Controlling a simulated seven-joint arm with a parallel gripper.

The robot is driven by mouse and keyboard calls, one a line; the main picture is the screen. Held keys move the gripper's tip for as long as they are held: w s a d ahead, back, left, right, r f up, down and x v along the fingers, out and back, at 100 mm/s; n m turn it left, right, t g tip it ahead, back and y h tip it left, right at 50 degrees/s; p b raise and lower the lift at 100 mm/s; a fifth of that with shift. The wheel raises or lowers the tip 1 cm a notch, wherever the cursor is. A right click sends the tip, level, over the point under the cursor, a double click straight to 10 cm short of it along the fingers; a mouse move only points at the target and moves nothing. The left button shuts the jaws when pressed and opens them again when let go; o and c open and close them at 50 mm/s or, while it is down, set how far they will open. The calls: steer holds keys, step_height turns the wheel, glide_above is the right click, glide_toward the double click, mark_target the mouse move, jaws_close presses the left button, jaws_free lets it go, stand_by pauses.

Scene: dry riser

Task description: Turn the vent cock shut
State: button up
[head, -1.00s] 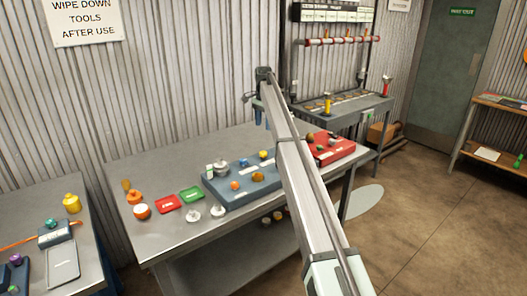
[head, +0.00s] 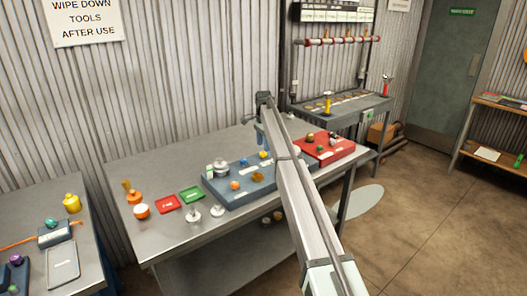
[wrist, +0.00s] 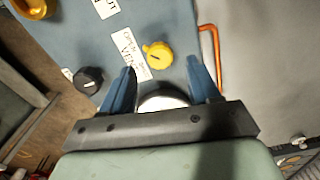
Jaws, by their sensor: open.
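A blue-grey panel (head: 225,198) lies on the metal bench and carries several knobs. In the head view, my gripper (head: 264,146) is over the panel's far right part, and my arm hides some of the panel there.
A black knob (wrist: 89,80) sits left of the fingers. A white round part (wrist: 163,101) shows between them, and an orange handle (wrist: 211,58) runs along the panel's edge. A red box (head: 325,150) with knobs stands to the right on the bench.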

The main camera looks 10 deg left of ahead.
mark_target(263, 155)
steer(key=shift+f, duration=1.85)
steer(key=shift+c, duration=0.4)
steer(key=c, duration=1)
steer(key=shift+o, duration=0.2)
